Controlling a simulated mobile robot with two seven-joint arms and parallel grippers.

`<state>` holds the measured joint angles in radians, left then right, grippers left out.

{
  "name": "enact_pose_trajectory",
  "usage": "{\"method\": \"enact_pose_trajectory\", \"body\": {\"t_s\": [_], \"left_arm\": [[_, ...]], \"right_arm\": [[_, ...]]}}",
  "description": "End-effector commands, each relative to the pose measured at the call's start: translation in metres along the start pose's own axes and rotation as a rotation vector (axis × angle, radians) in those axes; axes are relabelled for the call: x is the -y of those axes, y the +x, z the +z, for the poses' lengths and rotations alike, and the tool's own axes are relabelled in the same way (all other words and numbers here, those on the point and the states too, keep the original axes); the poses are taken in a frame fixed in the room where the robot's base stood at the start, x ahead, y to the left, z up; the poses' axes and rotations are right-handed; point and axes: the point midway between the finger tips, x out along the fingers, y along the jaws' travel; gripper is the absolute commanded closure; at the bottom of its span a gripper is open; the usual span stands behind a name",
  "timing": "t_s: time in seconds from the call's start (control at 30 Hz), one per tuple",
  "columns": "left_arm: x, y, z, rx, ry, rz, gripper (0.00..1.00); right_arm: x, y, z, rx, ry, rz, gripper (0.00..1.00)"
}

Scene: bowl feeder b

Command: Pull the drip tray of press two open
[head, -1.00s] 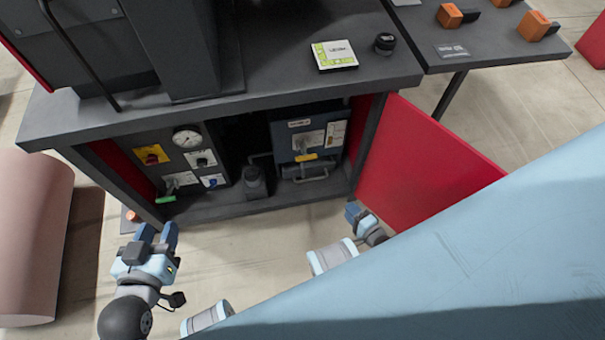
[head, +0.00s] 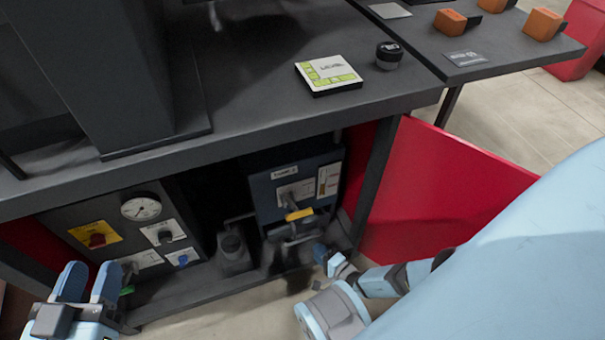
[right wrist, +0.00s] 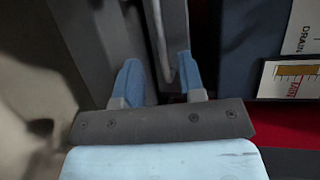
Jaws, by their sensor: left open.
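In the head view the dark blue unit (head: 292,190) stands in the open cabinet under the bench. A grey bar handle (head: 290,243) is low on its front, partly hidden; I take it as the drip tray's. My right gripper (head: 320,252) is close to this handle, in front of the unit's lower right. In the right wrist view the blue fingers (right wrist: 158,85) stand apart, with a grey bar (right wrist: 157,35) running up between them. I cannot tell whether they touch it. My left gripper (head: 87,283) is open and empty in front of the cabinet's left side.
A red door (head: 435,195) stands open at the right of the cabinet. A grey panel with a gauge (head: 141,208) and a yellow-backed switch (head: 96,235) is at the left. A dark canister (head: 234,250) stands beside the unit. A flat box (head: 328,76) lies on the bench.

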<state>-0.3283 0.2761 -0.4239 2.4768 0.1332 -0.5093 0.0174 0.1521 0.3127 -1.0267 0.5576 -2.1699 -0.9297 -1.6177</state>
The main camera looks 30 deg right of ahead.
Motion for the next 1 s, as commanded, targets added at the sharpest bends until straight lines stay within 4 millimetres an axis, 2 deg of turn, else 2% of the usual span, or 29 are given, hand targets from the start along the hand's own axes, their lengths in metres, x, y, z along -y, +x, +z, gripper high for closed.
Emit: {"method": "enact_pose_trajectory", "body": {"t_s": [0.03,0.2,0.4,0.57,0.83,1.0], "left_arm": [[0.003,0.001,0.005,-0.013,0.026,-0.001,0.57],[0.009,0.004,0.003,-0.06,0.11,-0.006,0.57],[0.014,0.007,0.0,-0.097,0.182,-0.011,0.57],[0.016,0.008,-0.004,-0.118,0.205,-0.013,0.57],[0.016,0.006,-0.005,-0.118,0.216,-0.01,0.57],[0.016,0.006,-0.005,-0.116,0.217,-0.009,0.57]], "right_arm": [[-0.004,0.014,0.0,0.0,0.0,-0.004,0.64],[-0.004,0.048,0.0,-0.001,0.001,-0.003,0.64],[-0.002,0.074,0.0,-0.001,0.0,-0.001,0.64],[-0.001,0.082,0.0,-0.001,0.0,0.0,0.64],[0.0,0.083,0.0,-0.001,0.001,0.0,0.64],[0.0,0.083,0.0,-0.001,0.001,0.0,1.0]]}}
